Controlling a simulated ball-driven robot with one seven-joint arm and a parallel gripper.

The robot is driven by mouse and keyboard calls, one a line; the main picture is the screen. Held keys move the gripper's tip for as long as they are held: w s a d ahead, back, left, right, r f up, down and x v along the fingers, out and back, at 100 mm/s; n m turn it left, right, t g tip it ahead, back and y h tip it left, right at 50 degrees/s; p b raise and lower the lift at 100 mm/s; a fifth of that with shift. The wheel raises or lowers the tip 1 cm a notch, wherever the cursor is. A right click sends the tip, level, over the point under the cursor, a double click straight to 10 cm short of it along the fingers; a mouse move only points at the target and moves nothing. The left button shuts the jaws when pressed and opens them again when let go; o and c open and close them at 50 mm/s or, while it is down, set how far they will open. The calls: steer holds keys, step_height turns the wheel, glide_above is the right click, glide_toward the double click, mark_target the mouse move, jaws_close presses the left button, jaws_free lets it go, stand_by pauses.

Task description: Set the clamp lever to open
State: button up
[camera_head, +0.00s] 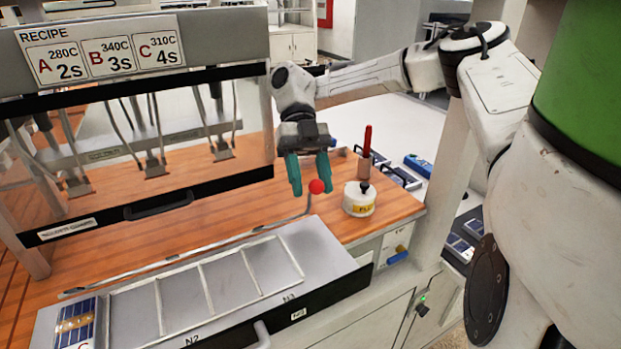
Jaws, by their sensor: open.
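The clamp lever shows as a thin grey rod with a red ball knob (317,187) at its upper end. Its rod rises from the right end of a long bar (190,252) that runs along the back of the grey tray. My gripper (312,191) points down with its two teal fingers apart. The red knob appears between the fingertips, in front of the right one. I cannot tell whether the fingers touch it. No label for the lever's positions is readable.
The grey tray (137,318) has a slotted frame and a blue cell panel (75,325) at left. A white flux pot (359,201) and a red-handled tool (367,142) stand right of my gripper. A clear hood (130,150) with a recipe board hangs at left.

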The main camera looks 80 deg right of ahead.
steer(key=v, duration=0.7)
steer(key=shift+d, duration=0.15)
steer(key=shift+w+r, duration=0.1)
steer(key=shift+r, duration=0.05)
